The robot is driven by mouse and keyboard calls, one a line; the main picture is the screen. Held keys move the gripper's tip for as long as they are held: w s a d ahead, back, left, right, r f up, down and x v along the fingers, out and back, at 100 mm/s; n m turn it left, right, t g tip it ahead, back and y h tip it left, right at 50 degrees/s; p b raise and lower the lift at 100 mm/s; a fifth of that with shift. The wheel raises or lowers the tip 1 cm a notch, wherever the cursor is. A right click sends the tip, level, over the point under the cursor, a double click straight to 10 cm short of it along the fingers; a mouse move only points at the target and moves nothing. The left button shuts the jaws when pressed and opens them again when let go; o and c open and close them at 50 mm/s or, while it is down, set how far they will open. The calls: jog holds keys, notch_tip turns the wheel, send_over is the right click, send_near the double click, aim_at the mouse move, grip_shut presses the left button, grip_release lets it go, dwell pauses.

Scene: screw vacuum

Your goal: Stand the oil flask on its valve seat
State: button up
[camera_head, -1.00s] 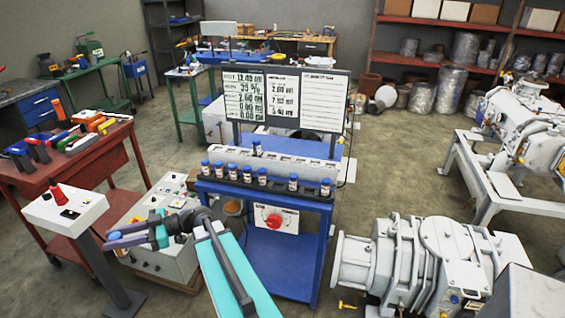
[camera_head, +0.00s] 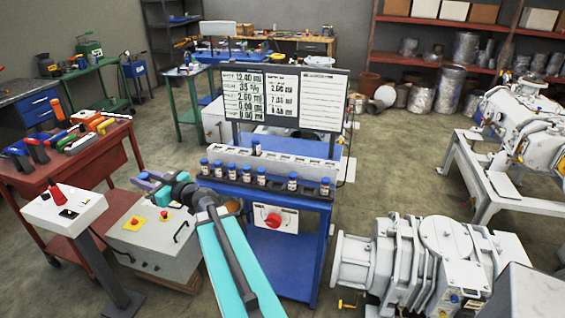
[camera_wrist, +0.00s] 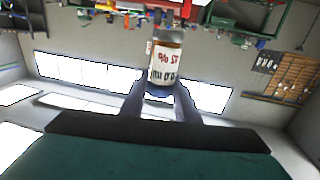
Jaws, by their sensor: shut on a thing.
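The oil flask (camera_wrist: 164,62) is amber with a white label, and its blue cap end sits between the fingers of my gripper (camera_wrist: 160,92) in the wrist view. That view looks upside down, with the floor side at the top. In the head view my gripper (camera_head: 146,182) is left of the blue bench, clear of it; I cannot make out the held flask there. A pale block (camera_head: 270,163) on the bench looks like the row of valve seats, and one blue-capped flask (camera_head: 256,148) stands on it. Details of the seats are too small to tell.
A dark rack (camera_head: 308,188) with several blue-capped flasks runs along the front of the blue bench (camera_head: 312,215). A display board (camera_head: 285,97) stands behind the block. A grey control box (camera_head: 150,240) and a pedestal (camera_head: 66,208) stand left. A large pump (camera_head: 430,262) is right.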

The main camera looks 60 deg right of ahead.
jog(key=s+d+m+g+h, duration=0.1)
jog(key=s+d+m+h, duration=0.2)
jog(key=d, duration=0.4)
jog(key=s+d+m+h+b, duration=0.1)
jog(key=d+m+h, duration=0.1)
jog(key=d+h, duration=0.4)
jog(key=s+d+m+g+h, duration=0.1)
jog(key=s+d+m+h, duration=0.2)
jog(key=d, duration=0.6)
jog(key=s+d+f+m+g+h+b, duration=0.2)
jog(key=s+d+f+m+g+h, duration=0.2)
jog(key=s+d, duration=1.8)
jog(key=m+g+h, duration=0.1)
jog(key=g+h, duration=0.1)
jog(key=shift+s+f+m+g+b, duration=0.2)
jog(key=shift+s+m+g+b, duration=0.05)
jog(key=shift+m+g+b, duration=0.15)
jog(key=shift+d, duration=0.15)
jog(key=w+d+f+p, duration=0.1)
jog(key=w+d+p, duration=0.5)
jog(key=w+d, duration=0.5)
jog(key=shift+d+f, duration=0.2)
jog(key=shift+f, duration=0.05)
